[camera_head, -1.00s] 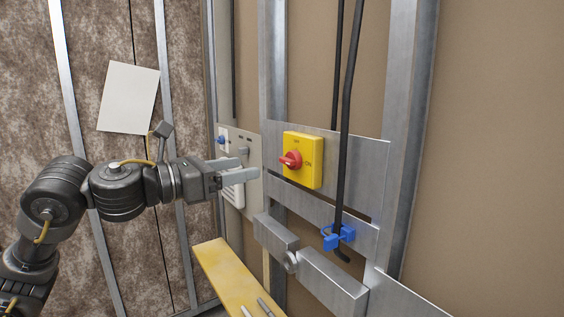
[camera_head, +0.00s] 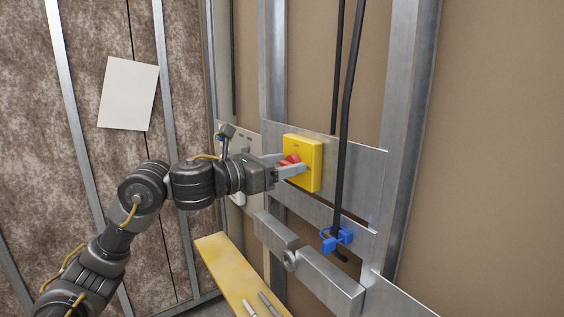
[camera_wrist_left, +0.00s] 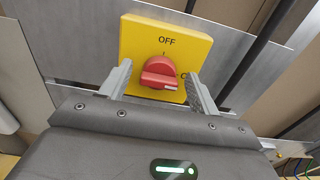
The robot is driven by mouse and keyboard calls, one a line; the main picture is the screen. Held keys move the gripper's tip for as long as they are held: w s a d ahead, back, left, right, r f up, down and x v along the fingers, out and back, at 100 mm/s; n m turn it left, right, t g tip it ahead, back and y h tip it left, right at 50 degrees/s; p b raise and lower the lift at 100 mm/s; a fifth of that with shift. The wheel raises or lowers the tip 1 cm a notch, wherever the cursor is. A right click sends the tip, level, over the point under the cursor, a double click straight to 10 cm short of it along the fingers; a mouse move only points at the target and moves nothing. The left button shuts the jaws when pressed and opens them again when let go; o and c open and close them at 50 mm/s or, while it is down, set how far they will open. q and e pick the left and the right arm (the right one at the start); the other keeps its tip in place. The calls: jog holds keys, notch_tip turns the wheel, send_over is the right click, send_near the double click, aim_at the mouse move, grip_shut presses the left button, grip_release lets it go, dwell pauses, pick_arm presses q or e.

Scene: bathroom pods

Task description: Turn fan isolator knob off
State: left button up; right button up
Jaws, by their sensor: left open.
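The fan isolator is a yellow box (camera_head: 314,158) on a metal plate between studs. It also shows in the left wrist view (camera_wrist_left: 195,48), with "OFF" at its top and a partly hidden "O" label at its right. Its red knob (camera_wrist_left: 158,72) has a white mark at its lower right, pointing toward the right-hand label. The knob is partly hidden in the head view (camera_head: 291,159). My left gripper (camera_head: 290,163) is open, with one finger on each side of the knob. In the wrist view its fingers (camera_wrist_left: 160,85) look apart from the knob. My right gripper is not in view.
A grey panel (camera_head: 250,196) with fittings lies behind my left gripper. Black cables (camera_head: 343,130) hang right of the yellow box, held by a blue clip (camera_head: 337,238). A yellow plank (camera_head: 228,272) with pen-like items and metal rails (camera_head: 330,283) are below.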

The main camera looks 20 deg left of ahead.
pick_arm(q)
jog(key=shift+c, duration=0.3)
jog(key=c, duration=0.9)
jog(key=shift+n, duration=0.3)
jog(key=n, duration=0.3)
jog(key=shift+a, duration=0.1)
jog(key=n, duration=0.3)
jog(key=shift+w+n+p, duration=0.1)
jog(key=shift+n+p, duration=0.2)
jog(key=n+p, duration=0.2)
jog(key=n, duration=0.3)
jog(key=shift+a, duration=0.1)
jog(key=n+p, duration=0.2)
jog(key=n, duration=0.3)
jog(key=shift+f+n+p, duration=0.1)
jog(key=shift+n+p, duration=0.3)
